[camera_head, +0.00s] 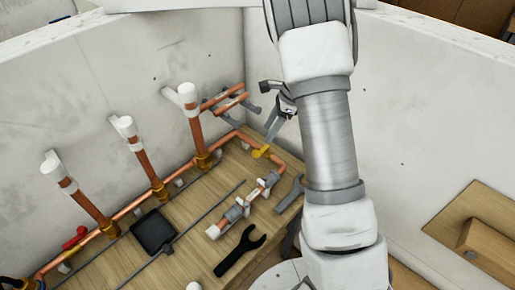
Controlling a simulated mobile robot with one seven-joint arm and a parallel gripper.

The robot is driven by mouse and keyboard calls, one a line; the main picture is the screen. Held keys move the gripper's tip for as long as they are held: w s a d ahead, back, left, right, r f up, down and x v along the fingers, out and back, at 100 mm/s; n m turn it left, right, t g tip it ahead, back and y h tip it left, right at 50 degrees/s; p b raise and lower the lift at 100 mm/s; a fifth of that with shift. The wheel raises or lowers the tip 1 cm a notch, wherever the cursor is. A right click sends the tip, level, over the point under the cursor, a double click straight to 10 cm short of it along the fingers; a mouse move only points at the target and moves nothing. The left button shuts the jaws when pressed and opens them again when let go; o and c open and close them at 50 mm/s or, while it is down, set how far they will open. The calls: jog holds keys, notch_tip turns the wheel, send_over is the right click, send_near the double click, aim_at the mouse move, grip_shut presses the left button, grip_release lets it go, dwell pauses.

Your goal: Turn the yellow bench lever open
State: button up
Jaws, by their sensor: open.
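The yellow bench lever (261,152) sits on the copper pipe run near the back corner of the wooden bench (205,215). It is small in this view, and I cannot tell its exact angle. My gripper (268,113) is open, above and slightly right of the lever. One grey finger points down toward the lever. I see no clear contact between them, but the gap is hard to judge. Nothing shows between the fingers.
Upright copper pipes with white caps (188,93) line the left wall. A red lever (75,238) is at far left. A black tray (153,232), a black wrench (240,251), a grey spanner (290,194) and a pipe assembly (241,208) lie on the bench. White walls enclose the corner.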

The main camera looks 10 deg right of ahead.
aim_at(256, 151)
jog(key=x, duration=1)
jog(key=shift+c, duration=0.2)
grip_shut()
